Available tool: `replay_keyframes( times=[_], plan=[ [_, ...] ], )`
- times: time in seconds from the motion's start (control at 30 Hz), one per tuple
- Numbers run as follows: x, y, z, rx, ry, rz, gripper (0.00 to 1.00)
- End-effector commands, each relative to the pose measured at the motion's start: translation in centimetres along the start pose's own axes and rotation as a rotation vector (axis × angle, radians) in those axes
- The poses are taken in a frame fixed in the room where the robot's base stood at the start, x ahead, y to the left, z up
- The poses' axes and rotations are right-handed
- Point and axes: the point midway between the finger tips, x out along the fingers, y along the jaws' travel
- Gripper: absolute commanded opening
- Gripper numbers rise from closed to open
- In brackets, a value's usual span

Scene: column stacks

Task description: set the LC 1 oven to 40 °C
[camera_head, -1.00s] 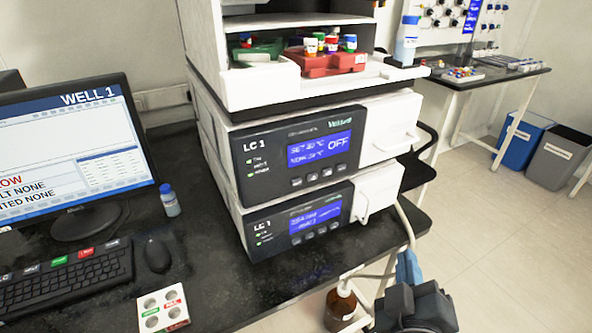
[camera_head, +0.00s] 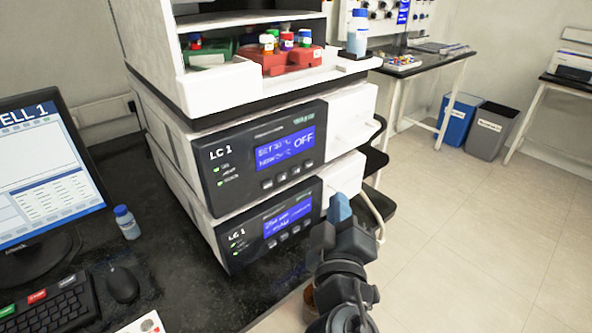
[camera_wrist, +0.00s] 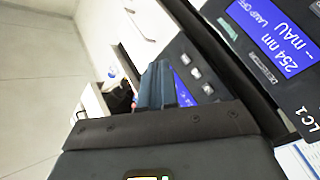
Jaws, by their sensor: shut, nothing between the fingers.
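The LC 1 oven is the upper of two stacked units, with a dark front panel (camera_head: 238,158). Its blue display (camera_head: 285,147) shows OFF at the right; the small set and current figures are too blurred to read. A row of dark buttons (camera_head: 288,177) sits below it. My gripper (camera_head: 340,207) is shut and empty, its blue fingertips in front of the lower unit's right end. In the wrist view the shut fingers (camera_wrist: 162,85) overlap a panel with a partly hidden blue display and pale buttons (camera_wrist: 196,73); contact is not visible.
The lower LC 1 unit (camera_head: 255,247) is a detector; its display (camera_wrist: 273,38) reads 254 nm, lamp off, in the wrist view. A small blue-capped bottle (camera_head: 127,223), mouse (camera_head: 122,285) and monitor (camera_head: 45,180) stand left. Open floor (camera_head: 470,220) lies right.

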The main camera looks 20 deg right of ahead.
Motion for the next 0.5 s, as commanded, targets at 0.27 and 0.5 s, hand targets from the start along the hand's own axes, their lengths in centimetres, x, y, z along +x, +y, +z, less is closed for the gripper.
replay_keyframes(
  times=[0.27,0.5],
  plan=[
    [2.6,-1.8,-2.0,0.001,0.001,0.001,0.0],
    [4.5,-3.3,-3.2,0.001,0.002,0.0,0.0]
  ],
)
